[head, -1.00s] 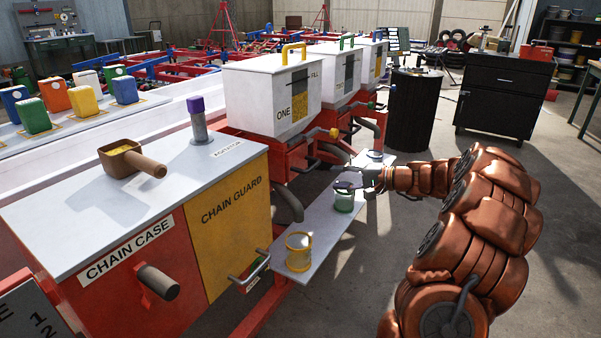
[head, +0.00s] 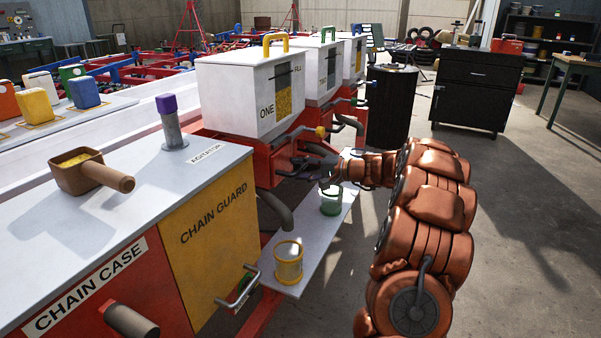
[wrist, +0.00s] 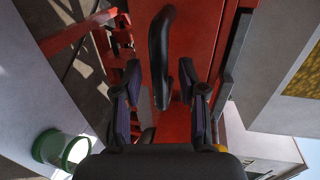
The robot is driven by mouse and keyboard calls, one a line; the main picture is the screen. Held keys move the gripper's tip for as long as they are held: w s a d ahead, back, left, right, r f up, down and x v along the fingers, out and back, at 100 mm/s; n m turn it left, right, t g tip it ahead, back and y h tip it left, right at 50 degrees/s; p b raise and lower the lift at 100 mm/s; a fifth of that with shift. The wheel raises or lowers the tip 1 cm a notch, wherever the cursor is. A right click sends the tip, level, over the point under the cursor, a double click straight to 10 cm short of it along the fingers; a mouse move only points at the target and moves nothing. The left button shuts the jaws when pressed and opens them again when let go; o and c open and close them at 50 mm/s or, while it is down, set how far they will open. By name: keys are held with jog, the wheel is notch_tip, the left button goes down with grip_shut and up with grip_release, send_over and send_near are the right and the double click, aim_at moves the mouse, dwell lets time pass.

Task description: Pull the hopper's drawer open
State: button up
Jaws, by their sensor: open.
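The hopper (head: 222,95) is a white box marked ONE FILL, standing on a red base (head: 262,160). In the wrist view a dark curved bar (wrist: 158,55), apparently the drawer handle, stands out from the red front (wrist: 200,25). It lies ahead of my gripper (wrist: 158,80), roughly between the two fingers. The fingers are open and apart, and no contact with the bar is visible. In the head view my gripper (head: 292,168) is beside the red base, above the grey shelf. The drawer's outline is hard to make out.
A green-banded jar (head: 331,201) and a yellow-banded jar (head: 288,262) stand on the grey shelf (head: 312,243) below. A yellow-knobbed lever (head: 320,131) is just above my gripper. A dark hose (head: 275,212) curves to the left. Open floor lies right of my arm.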

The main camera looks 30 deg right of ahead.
jog(key=shift+w+a+f, duration=0.1)
jog(key=shift+w+a, duration=0.05)
jog(key=shift+w, duration=0.05)
jog(key=shift+c, duration=0.3)
grip_shut()
dwell(0.3)
